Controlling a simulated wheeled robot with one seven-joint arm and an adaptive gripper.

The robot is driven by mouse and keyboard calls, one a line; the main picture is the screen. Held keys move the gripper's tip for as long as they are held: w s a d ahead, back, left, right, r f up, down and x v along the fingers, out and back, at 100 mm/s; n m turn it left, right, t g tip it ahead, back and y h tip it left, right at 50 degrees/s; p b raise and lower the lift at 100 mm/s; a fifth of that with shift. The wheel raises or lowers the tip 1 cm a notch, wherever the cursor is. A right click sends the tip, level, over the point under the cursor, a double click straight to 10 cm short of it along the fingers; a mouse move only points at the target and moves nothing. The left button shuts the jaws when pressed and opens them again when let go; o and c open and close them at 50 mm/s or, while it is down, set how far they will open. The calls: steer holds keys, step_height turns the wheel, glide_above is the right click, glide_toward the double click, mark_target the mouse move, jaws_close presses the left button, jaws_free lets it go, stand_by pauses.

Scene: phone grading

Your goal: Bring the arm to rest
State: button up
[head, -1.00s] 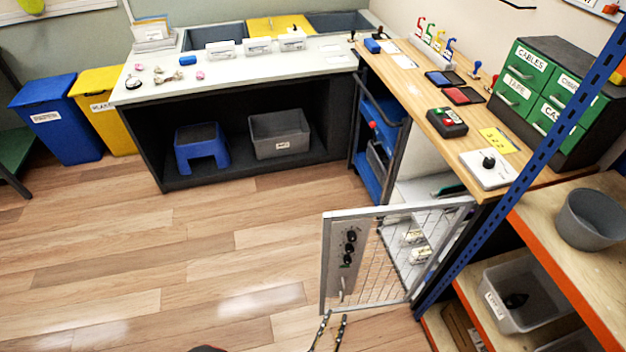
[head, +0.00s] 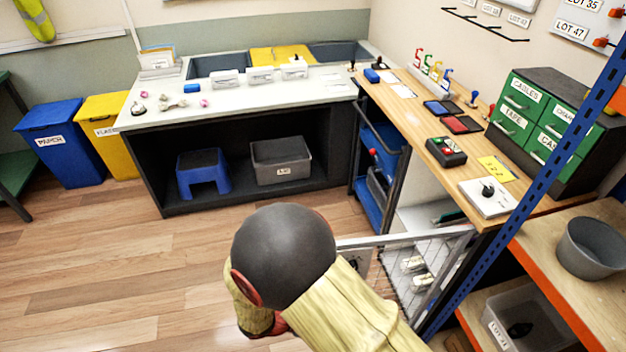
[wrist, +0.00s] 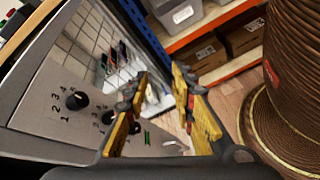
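My gripper (wrist: 162,80) shows in the wrist view with its two yellow-and-grey fingers apart. Nothing is between them that I can see as held. The panel of the open cage door (wrist: 75,100), with its black knobs, lies behind and left of the fingers; whether they touch it I cannot tell. In the head view my arm (head: 345,310) rises at the bottom centre and covers much of the cage door (head: 400,240). My gripper is hidden in that view.
A blue-posted shelf (head: 520,200) with grey bins stands at the right. The wooden bench (head: 420,110) and white counter (head: 240,90) line the back. A large brown ribbed reel (wrist: 290,100) is close at the right in the wrist view.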

steer(key=s+d+r+m+y, duration=0.2)
steer(key=r+m+y, duration=0.2)
steer(key=r, duration=0.6)
steer(key=s+d+r+m+t+y+p, duration=0.1)
steer(key=s+d+r+m+y, duration=0.1)
steer(key=r+m, duration=0.4)
steer(key=s+d+r+m+t+y+p, duration=0.1)
steer(key=s+d+r+m+y, duration=0.2)
steer(key=r, duration=1.2)
steer(key=d+m+y, duration=0.1)
steer(key=m+y, duration=0.1)
steer(key=y, duration=0.1)
steer(key=shift+r+y, duration=0.2)
steer(key=shift+y, duration=0.2)
steer(key=shift+s+d, duration=0.1)
